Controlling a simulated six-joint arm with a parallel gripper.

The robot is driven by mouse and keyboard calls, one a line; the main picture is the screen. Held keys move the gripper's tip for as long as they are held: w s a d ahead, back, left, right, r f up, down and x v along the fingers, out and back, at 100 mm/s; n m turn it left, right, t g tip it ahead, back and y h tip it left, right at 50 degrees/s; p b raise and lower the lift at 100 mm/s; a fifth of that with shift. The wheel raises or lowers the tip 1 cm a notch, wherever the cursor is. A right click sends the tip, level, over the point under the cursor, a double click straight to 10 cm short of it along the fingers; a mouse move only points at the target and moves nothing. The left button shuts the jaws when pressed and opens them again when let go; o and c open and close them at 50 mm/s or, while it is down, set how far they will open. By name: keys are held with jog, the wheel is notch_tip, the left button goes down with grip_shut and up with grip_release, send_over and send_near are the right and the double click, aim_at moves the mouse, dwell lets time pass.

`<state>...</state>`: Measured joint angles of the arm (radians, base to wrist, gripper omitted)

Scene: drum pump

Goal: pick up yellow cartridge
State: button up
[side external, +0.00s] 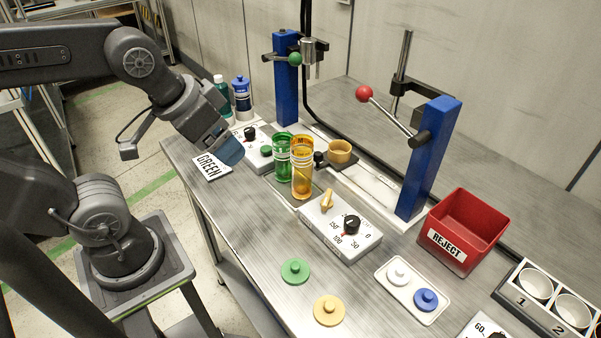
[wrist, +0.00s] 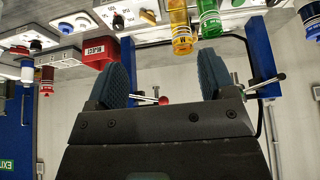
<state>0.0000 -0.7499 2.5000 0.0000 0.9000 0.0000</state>
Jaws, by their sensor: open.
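The yellow cartridge (side external: 302,172) is a clear amber cylinder standing upright on the bench, right beside a similar green cartridge (side external: 283,160). In the wrist view, which shows the scene upside down, the yellow cartridge (wrist: 180,27) and the green cartridge (wrist: 210,20) are at the top. My gripper (side external: 231,151) is to the left of both cartridges in the side view, apart from them, near the bench's left edge. In the wrist view my gripper (wrist: 165,82) has its two blue-grey pads wide apart with nothing between them.
A GREEN sign (side external: 211,167) and a dial box (side external: 252,143) lie below my gripper. Another dial box (side external: 340,228) stands just in front of the yellow cartridge. Blue press posts (side external: 428,160) rise behind. A red reject bin (side external: 465,230) is at right. Green and yellow lids lie at the front.

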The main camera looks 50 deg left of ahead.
jog(key=shift+o, duration=0.5)
jog(key=n+g, duration=0.6)
jog(key=n, duration=0.3)
send_over(302, 144)
notch_tip(302, 144, down, 15)
jog(key=shift+r, duration=0.2)
jog(key=c, duration=1.2)
